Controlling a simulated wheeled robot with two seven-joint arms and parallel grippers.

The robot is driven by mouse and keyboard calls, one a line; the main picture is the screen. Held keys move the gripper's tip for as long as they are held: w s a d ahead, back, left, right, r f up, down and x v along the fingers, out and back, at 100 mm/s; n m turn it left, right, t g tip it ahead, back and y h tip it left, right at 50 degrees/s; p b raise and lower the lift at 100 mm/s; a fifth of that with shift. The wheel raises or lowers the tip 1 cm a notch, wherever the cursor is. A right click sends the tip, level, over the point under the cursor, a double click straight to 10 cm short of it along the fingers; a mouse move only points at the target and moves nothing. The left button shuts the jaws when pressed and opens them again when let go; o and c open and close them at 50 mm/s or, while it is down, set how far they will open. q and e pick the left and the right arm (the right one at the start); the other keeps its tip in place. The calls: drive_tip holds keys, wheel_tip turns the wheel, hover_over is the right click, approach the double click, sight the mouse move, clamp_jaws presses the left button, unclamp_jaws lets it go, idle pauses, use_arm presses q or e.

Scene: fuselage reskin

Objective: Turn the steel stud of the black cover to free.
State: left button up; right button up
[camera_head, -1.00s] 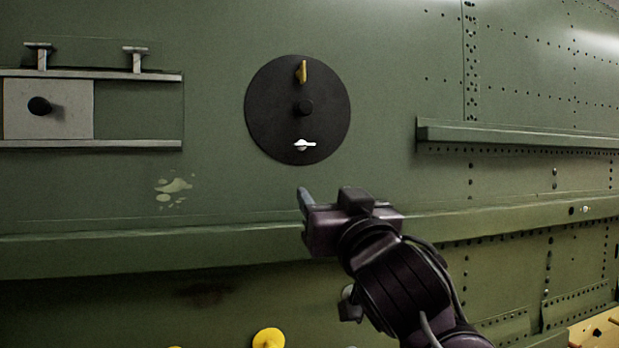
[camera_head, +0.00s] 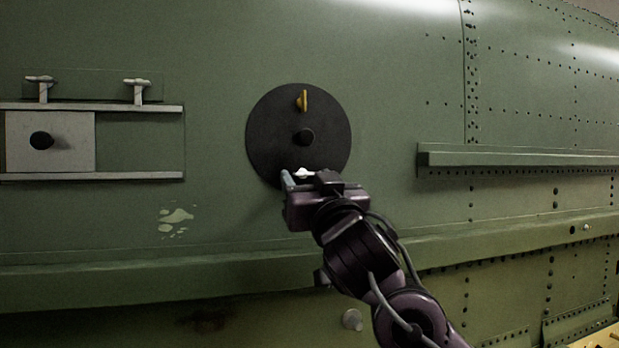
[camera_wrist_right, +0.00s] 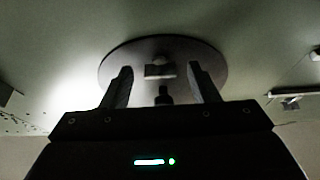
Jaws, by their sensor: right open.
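The round black cover (camera_head: 270,130) sits on the green fuselage wall. It has a yellow stud (camera_head: 304,101) near its top, standing upright, and a black knob (camera_head: 303,137) at its centre. The steel stud (camera_head: 303,173) is near the bottom edge; its lower part is hidden behind my right gripper (camera_head: 306,182). The gripper is open and just below and in front of it. In the right wrist view the open fingers (camera_wrist_right: 162,83) point at the cover (camera_wrist_right: 212,62), with the steel stud (camera_wrist_right: 158,71) showing between them; contact cannot be told. My left gripper is out of view.
A pale plate with a black knob (camera_head: 41,140) sits between two rails (camera_head: 140,107) at the left, with two T-shaped pins above. A long green ledge (camera_head: 520,158) juts out at the right, and another ledge (camera_head: 120,278) runs below the cover. The wall around the cover is clear.

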drive_tip(key=c, duration=1)
drive_tip(key=shift+n, duration=0.3)
drive_tip(key=n+y, duration=0.1)
drive_tip(key=n+g+y+p, duration=0.1)
drive_tip(key=n, duration=0.3)
drive_tip(key=shift+d+r+y, duration=0.1)
drive_tip(key=shift+d+y, duration=0.15)
drive_tip(key=shift+y, duration=0.15)
drive_tip(key=n+g+y+p, duration=0.1)
drive_tip(key=n, duration=0.2)
drive_tip(key=n+g+p, duration=0.1)
drive_tip(key=n, duration=0.2)
drive_tip(key=shift+w+d+r+g+y, duration=0.1)
drive_tip(key=shift+d+r+g+y, duration=0.1)
drive_tip(key=shift+g+y, duration=0.15)
drive_tip(key=n+p, duration=0.1)
drive_tip(key=n, duration=0.1)
drive_tip(key=n+g, duration=0.1)
drive_tip(key=n, duration=0.1)
drive_tip(key=n+g+p, duration=0.1)
drive_tip(key=shift+d+r+n+y+p, duration=0.1)
drive_tip(key=shift+r+n+y+p, duration=0.15)
drive_tip(key=shift+n+y+p, duration=0.15)
drive_tip(key=n+g+p, duration=0.1)
drive_tip(key=n, duration=0.1)
drive_tip(key=n+p, duration=0.1)
drive_tip(key=n, duration=0.1)
drive_tip(key=shift+n+g+h, duration=0.3)
drive_tip(key=shift+g+h, duration=0.05)
